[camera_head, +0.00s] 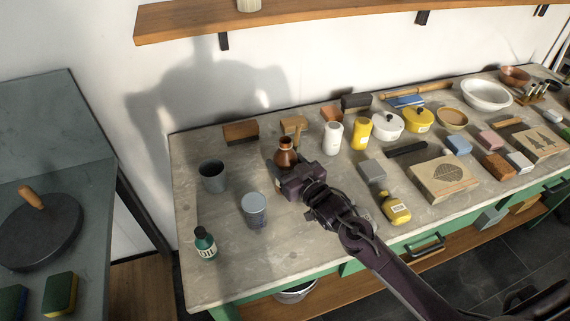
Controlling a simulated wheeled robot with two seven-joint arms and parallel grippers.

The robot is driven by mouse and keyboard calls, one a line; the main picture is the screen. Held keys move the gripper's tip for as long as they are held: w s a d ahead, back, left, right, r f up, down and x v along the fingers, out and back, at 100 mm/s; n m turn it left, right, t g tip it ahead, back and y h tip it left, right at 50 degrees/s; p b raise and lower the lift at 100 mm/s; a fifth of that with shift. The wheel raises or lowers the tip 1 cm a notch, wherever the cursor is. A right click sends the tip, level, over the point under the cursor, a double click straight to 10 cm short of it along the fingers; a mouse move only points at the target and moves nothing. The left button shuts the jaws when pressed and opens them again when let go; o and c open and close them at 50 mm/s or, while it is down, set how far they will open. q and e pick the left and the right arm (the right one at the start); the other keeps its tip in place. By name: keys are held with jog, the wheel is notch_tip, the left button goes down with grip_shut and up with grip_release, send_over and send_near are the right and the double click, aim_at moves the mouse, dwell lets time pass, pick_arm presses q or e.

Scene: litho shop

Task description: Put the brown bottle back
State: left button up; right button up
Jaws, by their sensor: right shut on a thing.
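The brown bottle (286,154) stands upright at the left-middle part of the stone-topped bench (225,275). Only its neck and shoulder show clearly; my right gripper covers its lower part. My right gripper (291,178) reaches in from the lower right and is shut on the bottle. I cannot tell whether the bottle's base touches the bench top. My left gripper is not in view.
A grey cup (213,176), a lidded grey tin (254,211) and a green oil bottle (205,244) stand left of the gripper. A wooden shelf (300,14) hangs above.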

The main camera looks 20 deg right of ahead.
jog(key=shift+f, duration=0.65)
jog(key=shift+f, duration=0.15)
jog(key=o, duration=1.2)
jog(key=shift+o, duration=0.2)
jog(key=b+v, duration=0.2)
jog(key=v, duration=1)
